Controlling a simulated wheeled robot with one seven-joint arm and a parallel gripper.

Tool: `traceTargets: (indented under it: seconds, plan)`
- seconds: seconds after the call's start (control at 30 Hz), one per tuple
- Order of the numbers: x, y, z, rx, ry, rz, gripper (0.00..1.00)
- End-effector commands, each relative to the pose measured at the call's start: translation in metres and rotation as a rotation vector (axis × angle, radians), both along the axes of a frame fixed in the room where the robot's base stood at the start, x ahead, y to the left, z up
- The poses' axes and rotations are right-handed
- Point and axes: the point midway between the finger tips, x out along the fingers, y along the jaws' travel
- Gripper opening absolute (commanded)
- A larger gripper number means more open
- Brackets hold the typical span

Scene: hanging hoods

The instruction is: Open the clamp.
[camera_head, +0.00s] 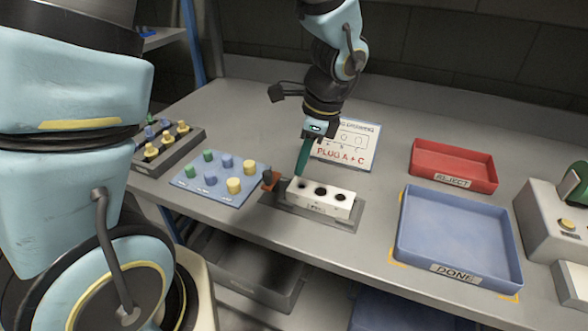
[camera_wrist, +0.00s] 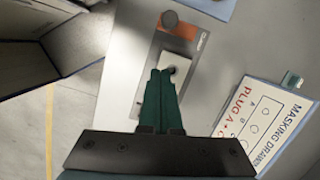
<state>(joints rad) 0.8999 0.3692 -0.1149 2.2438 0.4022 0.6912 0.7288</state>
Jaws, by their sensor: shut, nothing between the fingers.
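The clamp (camera_head: 271,181), orange with a dark end, stands at the left end of a white block (camera_head: 328,203) with holes in its top. The block sits on a grey fixture plate (camera_head: 345,223). My gripper (camera_head: 300,172) has green fingers pointing down, close to the block's left end and just right of the clamp. The fingers (camera_wrist: 161,73) are together and empty, and hide part of the block. I cannot tell whether they touch anything.
A blue tray of plugs (camera_head: 215,197) and a dark rack (camera_head: 142,168) lie to the left. A drawing card (camera_head: 363,155) stands behind the block. A red REJECT tray (camera_head: 448,181) and blue DONE tray (camera_head: 450,237) are right, with a grey machine (camera_head: 549,225) beyond.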

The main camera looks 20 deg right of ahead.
Motion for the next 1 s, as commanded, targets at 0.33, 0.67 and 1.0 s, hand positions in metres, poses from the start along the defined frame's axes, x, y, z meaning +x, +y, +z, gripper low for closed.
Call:
traceTargets:
  seconds: [0.33,0.67,1.0]
  plan:
    - [-0.007,-0.013,0.059,-0.002,-0.002,0.0,0.0]
    - [-0.01,-0.014,0.072,0.001,0.0,0.0,0.0]
    - [-0.01,-0.014,0.071,0.001,0.0,0.002,0.0]
